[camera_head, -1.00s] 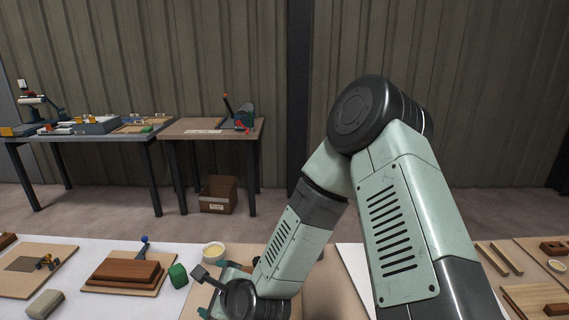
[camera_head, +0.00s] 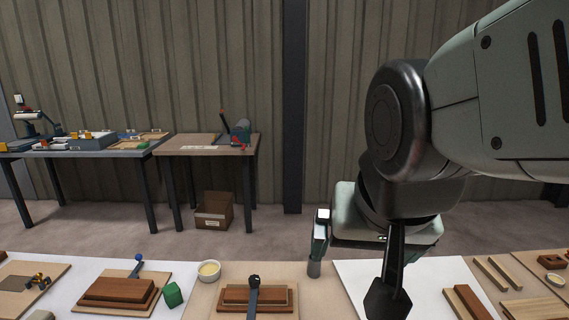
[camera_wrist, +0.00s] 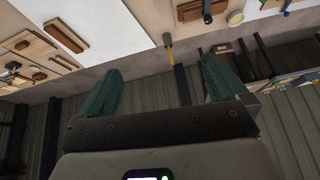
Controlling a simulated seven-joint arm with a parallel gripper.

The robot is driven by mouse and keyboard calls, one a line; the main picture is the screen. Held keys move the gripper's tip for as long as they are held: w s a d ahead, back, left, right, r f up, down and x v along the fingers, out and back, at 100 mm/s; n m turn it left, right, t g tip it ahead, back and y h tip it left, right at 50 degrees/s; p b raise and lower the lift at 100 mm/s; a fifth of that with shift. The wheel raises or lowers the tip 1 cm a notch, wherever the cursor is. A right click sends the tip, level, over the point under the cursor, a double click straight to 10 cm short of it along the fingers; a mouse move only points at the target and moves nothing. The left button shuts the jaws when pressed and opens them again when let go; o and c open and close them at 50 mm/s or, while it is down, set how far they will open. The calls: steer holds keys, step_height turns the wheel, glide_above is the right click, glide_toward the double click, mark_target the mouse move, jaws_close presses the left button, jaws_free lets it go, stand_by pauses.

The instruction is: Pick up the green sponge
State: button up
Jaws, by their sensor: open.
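The green sponge (camera_head: 172,294) is a small green block in the head view. It rests on the bench between a brown wooden block on a board and a small cream bowl. My gripper (camera_wrist: 160,66) is open in the wrist view, its two green fingers spread with nothing between them. In the head view my arm's end is well to the right of the sponge, above and beyond the bench, apart from it. I cannot clearly make out the sponge in the wrist view.
The bowl (camera_head: 208,271) stands just right of the sponge. The wooden block (camera_head: 118,291) with a blue-knobbed tool (camera_head: 137,262) behind it lies to the left. Another brown board (camera_head: 232,300) with a black-topped tool lies to the right. Side tables (camera_head: 205,143) stand behind.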

steer(key=shift+n, duration=0.8)
steer(key=s, duration=0.1)
steer(key=s+d+r, duration=0.1)
steer(key=s, duration=0.3)
steer(key=shift+s+d+r, duration=0.2)
steer(key=shift+d+r, duration=0.1)
steer(key=shift+r, duration=0.05)
steer(key=shift+c, duration=1.1)
steer(key=shift+s, duration=0.1)
steer(key=shift+c, duration=1.1)
